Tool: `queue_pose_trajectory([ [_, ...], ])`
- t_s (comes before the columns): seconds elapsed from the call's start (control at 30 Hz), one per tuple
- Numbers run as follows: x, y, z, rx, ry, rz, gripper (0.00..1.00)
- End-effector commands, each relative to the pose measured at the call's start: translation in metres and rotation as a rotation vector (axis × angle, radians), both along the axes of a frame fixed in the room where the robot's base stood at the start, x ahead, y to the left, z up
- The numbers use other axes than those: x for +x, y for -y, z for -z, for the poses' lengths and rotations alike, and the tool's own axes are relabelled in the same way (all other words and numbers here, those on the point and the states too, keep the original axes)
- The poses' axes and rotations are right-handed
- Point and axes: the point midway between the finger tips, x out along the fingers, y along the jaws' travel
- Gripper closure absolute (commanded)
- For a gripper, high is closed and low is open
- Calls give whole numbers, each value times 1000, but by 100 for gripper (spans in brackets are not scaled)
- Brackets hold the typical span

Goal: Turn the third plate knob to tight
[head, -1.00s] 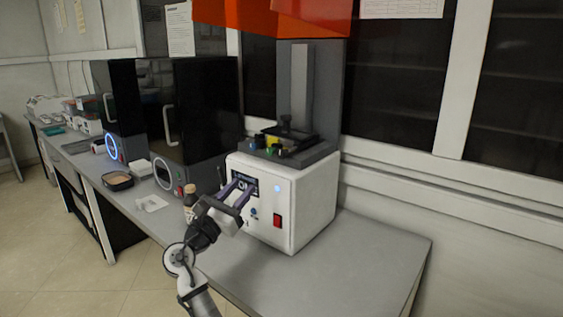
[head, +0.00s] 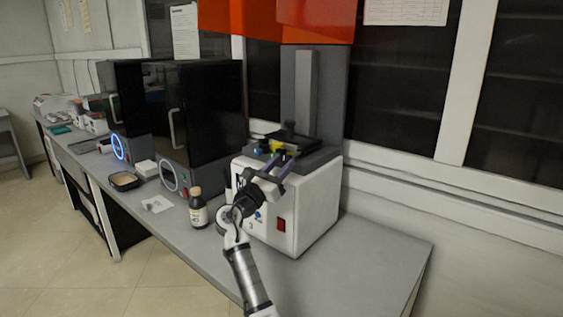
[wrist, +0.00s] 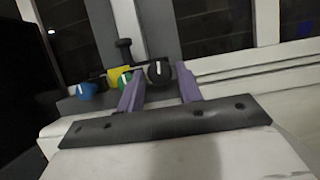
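The white machine (head: 318,205) has a small group of knobs on the dark ledge on top of it. In the wrist view a blue knob (wrist: 86,91), a green knob (wrist: 124,79) and a black knob with a white mark (wrist: 158,73) stand in a row. A yellow part (wrist: 114,75) is behind the green knob. My gripper (head: 286,158) is raised at the machine's top front edge. Its two purple fingers are apart and empty. The black knob shows between the fingertips, seemingly beyond them; contact cannot be told. Which knob is the third is unclear.
An orange cover (head: 275,22) hangs above the machine, in front of a grey column (head: 306,90). A brown bottle (head: 198,210) stands on the bench left of my arm. Dark-fronted machines (head: 205,115) stand further left. The bench right of the white machine is clear.

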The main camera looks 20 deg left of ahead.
Motion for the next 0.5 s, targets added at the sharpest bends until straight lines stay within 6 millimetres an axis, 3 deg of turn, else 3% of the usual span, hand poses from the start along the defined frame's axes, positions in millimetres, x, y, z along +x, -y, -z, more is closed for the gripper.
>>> queue_pose_trajectory([
  [0.37,5,2,-2,1,0,0,66],
  [0.5,5,2,-2,1,0,0,84],
])
